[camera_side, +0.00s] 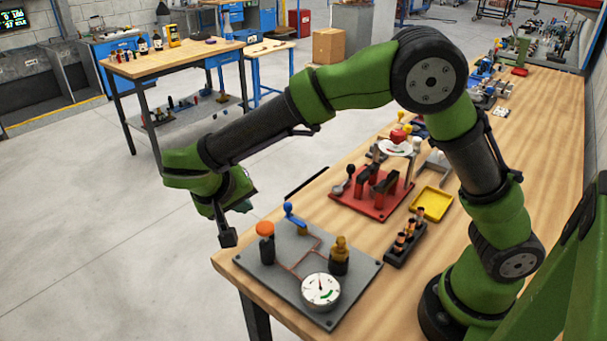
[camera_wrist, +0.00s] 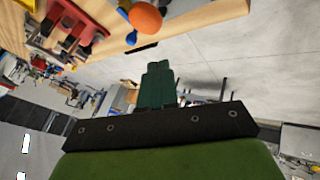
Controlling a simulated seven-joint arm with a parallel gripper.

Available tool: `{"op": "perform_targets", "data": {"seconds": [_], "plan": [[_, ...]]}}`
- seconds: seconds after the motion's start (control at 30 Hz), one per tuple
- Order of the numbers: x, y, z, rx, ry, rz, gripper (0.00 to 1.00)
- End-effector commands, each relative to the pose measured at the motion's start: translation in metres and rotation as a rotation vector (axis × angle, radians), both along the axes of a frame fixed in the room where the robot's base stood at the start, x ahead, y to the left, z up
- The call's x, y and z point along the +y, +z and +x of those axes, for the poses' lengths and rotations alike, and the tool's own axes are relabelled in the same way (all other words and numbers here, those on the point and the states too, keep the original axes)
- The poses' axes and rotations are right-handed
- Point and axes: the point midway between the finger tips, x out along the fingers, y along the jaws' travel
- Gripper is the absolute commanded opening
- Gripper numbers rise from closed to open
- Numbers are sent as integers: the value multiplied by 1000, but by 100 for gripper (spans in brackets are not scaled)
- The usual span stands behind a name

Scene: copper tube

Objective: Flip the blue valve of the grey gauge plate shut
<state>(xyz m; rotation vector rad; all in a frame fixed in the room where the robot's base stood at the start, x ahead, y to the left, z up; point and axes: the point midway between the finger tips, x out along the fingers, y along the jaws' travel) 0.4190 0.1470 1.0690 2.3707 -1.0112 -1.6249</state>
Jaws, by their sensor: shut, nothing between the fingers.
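The grey gauge plate (camera_side: 333,262) lies at the near left corner of the workbench. The blue valve (camera_side: 293,214) is at its far left edge, its lever slanting up to a rounded knob. An orange knob (camera_side: 265,228) on a dark post stands near it. My gripper (camera_wrist: 158,68) is shut and empty. In the side view it hangs beyond the plate's left edge, apart from the blue valve. In the wrist view the orange knob (camera_wrist: 145,18) appears above the fingertips, and blue parts of the valve (camera_wrist: 130,38) show beside it, partly hidden.
The plate also carries a round gauge (camera_side: 321,290), a brass fitting (camera_side: 340,256) and copper tubing. A red plate with fixtures (camera_side: 366,203), a yellow tray (camera_side: 432,203) and a dark rack (camera_side: 405,240) stand farther right. Open floor lies left of the bench.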

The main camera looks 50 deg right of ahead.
Motion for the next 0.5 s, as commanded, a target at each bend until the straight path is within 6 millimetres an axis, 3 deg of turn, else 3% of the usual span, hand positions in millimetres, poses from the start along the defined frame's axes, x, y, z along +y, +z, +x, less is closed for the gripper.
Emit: {"op": "perform_targets", "data": {"seconds": [0.33,0.5], "plan": [[-2,-2,0,1,0,3,0],[-13,-17,4,4,-1,1,0]]}}
